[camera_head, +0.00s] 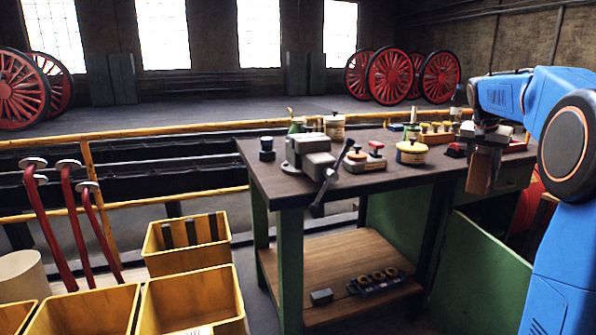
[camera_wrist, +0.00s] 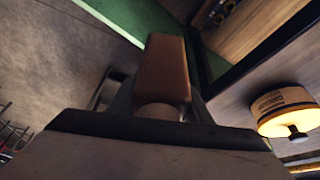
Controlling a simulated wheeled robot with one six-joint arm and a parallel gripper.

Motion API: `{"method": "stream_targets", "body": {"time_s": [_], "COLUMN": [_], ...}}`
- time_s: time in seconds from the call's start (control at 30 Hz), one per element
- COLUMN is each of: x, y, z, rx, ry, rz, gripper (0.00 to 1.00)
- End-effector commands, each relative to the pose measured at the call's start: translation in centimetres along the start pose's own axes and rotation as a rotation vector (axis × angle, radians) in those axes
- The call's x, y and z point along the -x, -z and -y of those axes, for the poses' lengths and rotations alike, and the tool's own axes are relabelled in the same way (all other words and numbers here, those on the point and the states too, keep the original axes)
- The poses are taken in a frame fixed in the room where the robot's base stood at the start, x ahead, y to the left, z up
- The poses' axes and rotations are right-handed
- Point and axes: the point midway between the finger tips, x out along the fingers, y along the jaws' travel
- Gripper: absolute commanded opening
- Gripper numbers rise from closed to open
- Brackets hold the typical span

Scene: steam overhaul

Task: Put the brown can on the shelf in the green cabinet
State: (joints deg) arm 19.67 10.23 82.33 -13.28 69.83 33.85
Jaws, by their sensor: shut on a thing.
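The brown can (camera_head: 480,172) hangs below my gripper (camera_head: 487,140) in the head view, slightly tilted. It is in front of the right end of the workbench, apart from the top. In the wrist view the brown can (camera_wrist: 166,68) sits between the fingers of my gripper (camera_wrist: 160,108), which is shut on it. The green cabinet (camera_head: 398,212) seems to be the green part under the bench's right side. A green panel (camera_head: 488,262), perhaps its open door, stands out in front. The cabinet's inner shelf is hidden or cannot be told apart.
The workbench (camera_head: 268,184) carries a vise (camera_head: 308,155), a yellow-and-white tin (camera_head: 411,152) and several small items. A wooden lower shelf (camera_head: 300,268) holds a few parts. Yellow bins (camera_head: 190,300) stand at the lower left, beside red levers (camera_head: 92,225). Floor shows between bins and bench.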

Motion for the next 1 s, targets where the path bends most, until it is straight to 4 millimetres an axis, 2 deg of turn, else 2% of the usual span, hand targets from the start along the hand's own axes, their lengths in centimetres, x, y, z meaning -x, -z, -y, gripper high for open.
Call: {"method": "stream_targets", "body": {"time_s": [0.03,0.1,0.3,0.67,0.87,1.0], "x": [-2.5,-5.5,-13.6,-24.9,-31.6,-36.4], "y": [-0.7,-1.6,-5.1,-12.7,-18.9,-24.4], "z": [1.6,3.5,8.6,14.9,17.8,19.3], "rx": [0.037,0.084,0.208,0.381,0.483,0.559], "ry": [0.01,0.028,0.081,0.167,0.22,0.26], "rz": [0.006,0.007,0.011,0.017,0.022,0.022], "gripper": [0.1,0.1,0.1,0.1,0.1,0.1]}}
